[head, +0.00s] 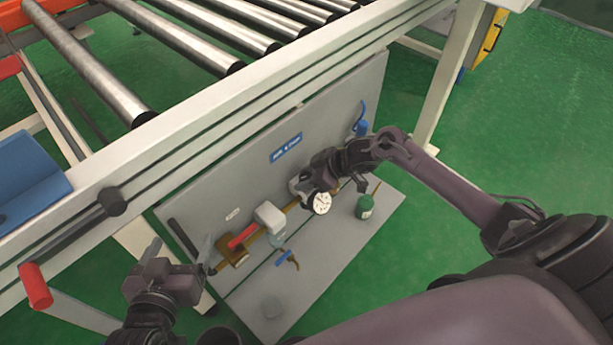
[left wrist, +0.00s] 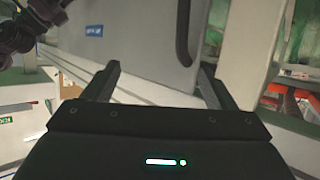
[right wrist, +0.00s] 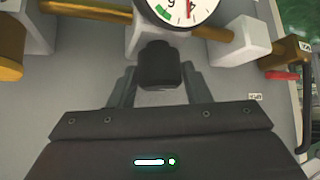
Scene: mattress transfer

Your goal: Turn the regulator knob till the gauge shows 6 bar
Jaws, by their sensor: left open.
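The pressure gauge (head: 319,203) has a white face, but its needle is too small to read in the head view. In the right wrist view the gauge (right wrist: 184,8) is cut off by the top edge; a red pointer, a green band and a few numerals show, but I cannot make out the value. The dark regulator knob (right wrist: 160,66) is below the gauge there, between the fingers of my right gripper (right wrist: 160,82), which look closed on its sides. In the head view the right arm hides the knob. My left gripper (head: 180,250) is open and empty, left of the panel.
Green floor (head: 500,130) is free to the right.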

